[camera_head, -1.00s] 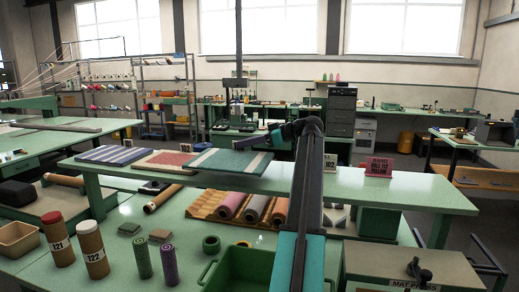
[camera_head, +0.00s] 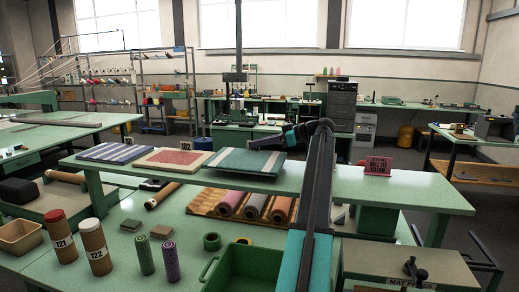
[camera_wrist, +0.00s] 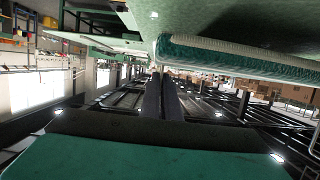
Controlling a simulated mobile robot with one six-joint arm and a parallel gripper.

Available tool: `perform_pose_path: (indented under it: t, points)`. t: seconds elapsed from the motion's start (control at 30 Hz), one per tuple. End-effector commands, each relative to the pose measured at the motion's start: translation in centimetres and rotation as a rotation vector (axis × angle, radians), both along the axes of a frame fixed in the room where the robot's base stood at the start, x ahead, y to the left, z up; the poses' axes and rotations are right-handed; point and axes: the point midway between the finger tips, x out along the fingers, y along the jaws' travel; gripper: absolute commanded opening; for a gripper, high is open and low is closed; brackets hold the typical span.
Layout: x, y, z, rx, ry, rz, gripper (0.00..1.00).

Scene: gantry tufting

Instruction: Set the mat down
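The teal mat with pale stripes (camera_head: 240,162) lies flat along the long raised green table, at the right end of a row of mats. My gripper (camera_head: 262,141) is at its far side, low over the edge, partly hidden by my arm. In the wrist view, the mat's edge (camera_wrist: 240,58) runs from near the fingertips to the right. My two dark fingers (camera_wrist: 161,80) are close together there, with no mat clearly seen between them. Whether they grip a corner of the mat cannot be told.
A red-patterned mat (camera_head: 175,158) and a blue striped mat (camera_head: 112,152) lie to the left on the same table. A pink sign (camera_head: 379,166) stands to the right. Rolls (camera_head: 255,206) and a green crate (camera_head: 240,270) are below. Table right of the sign is clear.

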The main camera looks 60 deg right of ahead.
Motion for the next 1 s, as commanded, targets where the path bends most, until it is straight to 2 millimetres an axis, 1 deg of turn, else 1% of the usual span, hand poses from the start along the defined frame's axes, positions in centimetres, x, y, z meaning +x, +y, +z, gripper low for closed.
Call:
perform_pose_path:
  t: [0.2, 0.27, 0.73, 0.8, 0.87, 1.0]
  points:
    - [0.0, 0.1, -1.9, 0.002, 0.001, 0.000, 0.00]
    - [0.0, 0.1, -2.3, 0.001, 0.000, 0.001, 0.00]
    - [0.0, 0.0, -2.8, -0.001, 0.000, 0.000, 0.00]
    - [0.0, 0.0, -2.7, -0.001, 0.000, 0.000, 0.13]
    - [0.0, 0.0, -2.7, -0.001, 0.000, 0.000, 0.21]
    - [0.0, 0.0, -2.7, -0.001, 0.000, 0.000, 0.21]
